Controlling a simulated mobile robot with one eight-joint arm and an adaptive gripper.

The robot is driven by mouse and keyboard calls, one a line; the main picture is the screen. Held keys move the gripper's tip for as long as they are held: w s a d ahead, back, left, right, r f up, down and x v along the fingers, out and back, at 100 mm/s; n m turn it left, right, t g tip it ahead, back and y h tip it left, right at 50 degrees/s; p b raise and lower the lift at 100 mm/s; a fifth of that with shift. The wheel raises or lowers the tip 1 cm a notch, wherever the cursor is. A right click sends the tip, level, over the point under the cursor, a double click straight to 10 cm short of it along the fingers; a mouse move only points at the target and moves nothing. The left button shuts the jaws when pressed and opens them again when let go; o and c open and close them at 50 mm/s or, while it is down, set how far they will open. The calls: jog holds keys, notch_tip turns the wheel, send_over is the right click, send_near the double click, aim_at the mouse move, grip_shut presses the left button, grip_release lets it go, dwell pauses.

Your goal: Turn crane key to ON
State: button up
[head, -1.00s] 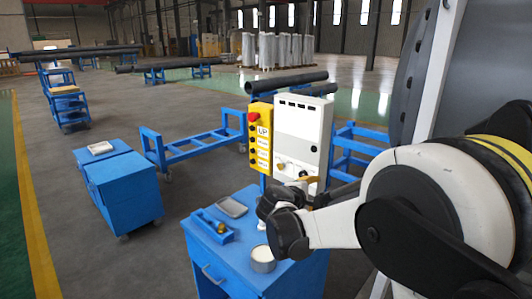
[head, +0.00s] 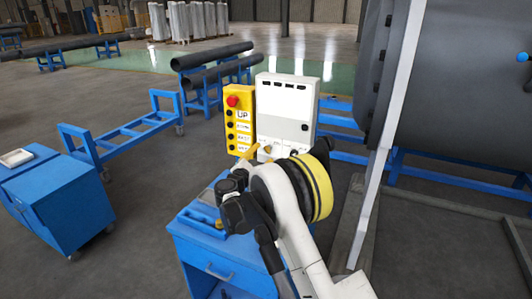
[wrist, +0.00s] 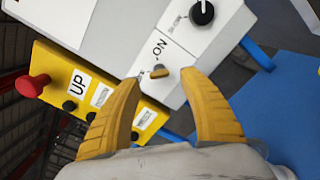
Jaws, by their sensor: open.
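The crane key (wrist: 159,72) is a small brass-coloured key on the white face of the control box (head: 288,105). In the wrist view an "ON" label is printed beside it, and a second, smaller label is too small to read. My gripper (wrist: 160,77) is open, with its two yellow fingers spread to either side of the key. The fingertips appear close to the panel; I cannot tell whether they touch it. In the head view my arm covers the lower part of the box, and the key cannot be made out there.
A yellow pendant (head: 239,120) with a red button and an "UP" label is fixed left of the box. A black knob (wrist: 203,13) sits on the same panel as the key. A blue cabinet (head: 205,252) stands below; a large dark shell (head: 450,90) is at right.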

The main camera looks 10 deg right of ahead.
aim_at(266, 150)
jog(key=shift+x, duration=1.85)
grip_shut()
